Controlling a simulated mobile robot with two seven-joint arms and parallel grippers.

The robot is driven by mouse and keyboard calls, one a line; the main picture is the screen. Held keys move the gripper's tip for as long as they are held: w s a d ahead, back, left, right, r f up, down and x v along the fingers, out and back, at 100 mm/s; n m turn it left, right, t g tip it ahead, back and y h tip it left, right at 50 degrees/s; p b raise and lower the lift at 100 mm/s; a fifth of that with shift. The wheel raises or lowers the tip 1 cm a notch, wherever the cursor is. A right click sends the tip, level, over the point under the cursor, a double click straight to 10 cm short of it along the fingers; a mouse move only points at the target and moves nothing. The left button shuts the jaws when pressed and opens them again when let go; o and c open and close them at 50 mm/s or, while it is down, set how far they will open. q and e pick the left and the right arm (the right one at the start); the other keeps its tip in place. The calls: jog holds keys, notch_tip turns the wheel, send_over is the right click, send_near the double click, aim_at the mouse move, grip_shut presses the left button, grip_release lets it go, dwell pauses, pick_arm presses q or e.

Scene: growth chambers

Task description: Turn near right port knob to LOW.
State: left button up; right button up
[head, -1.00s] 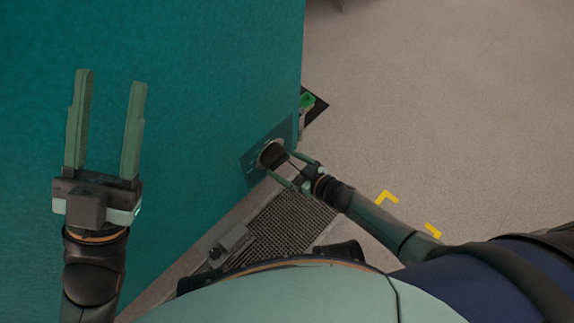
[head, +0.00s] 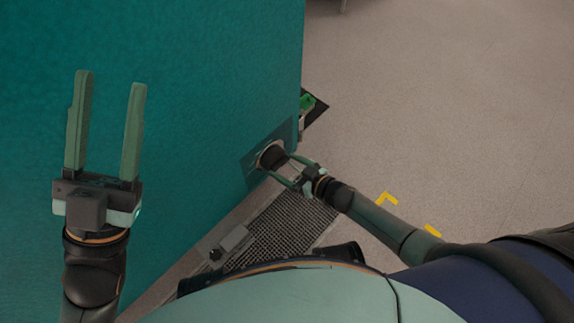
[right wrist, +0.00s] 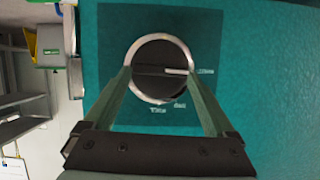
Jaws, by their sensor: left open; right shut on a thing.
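The port knob (head: 271,157) is round and black with a silver ring, on a dark teal plate (head: 252,172) at the edge of the teal chamber wall. In the right wrist view the knob (right wrist: 160,54) faces me; its white pointer mark points right, toward a small label (right wrist: 205,71). Other labels sit below the knob, too small to read surely. My right gripper (right wrist: 159,73) is shut on the knob, one finger on each side. My left gripper (head: 111,78) is open and empty, in front of the teal wall at the left.
The teal wall (head: 190,90) fills the upper left. A dark grate (head: 285,225) and a small grey block (head: 235,238) lie below the knob. A green item (head: 306,102) is beyond the wall's edge. The floor at right is clear, with yellow corner marks (head: 387,198).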

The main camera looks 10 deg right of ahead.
jog(key=shift+d+m, duration=0.15)
jog(key=shift+m, duration=0.25)
jog(key=shift+w+d+m+g+y+p, duration=0.1)
jog(key=shift+m+g+y+p, duration=0.3)
jog(key=shift+y, duration=0.1)
jog(key=shift+f+m, duration=0.15)
jog(key=shift+m, duration=0.35)
jog(key=shift+d+m+g+y+b, duration=0.1)
jog(key=shift+m+g+y+b, duration=0.2)
jog(key=shift+m+y, duration=0.2)
jog(key=o, duration=1.1)
jog(key=shift+c, duration=0.2)
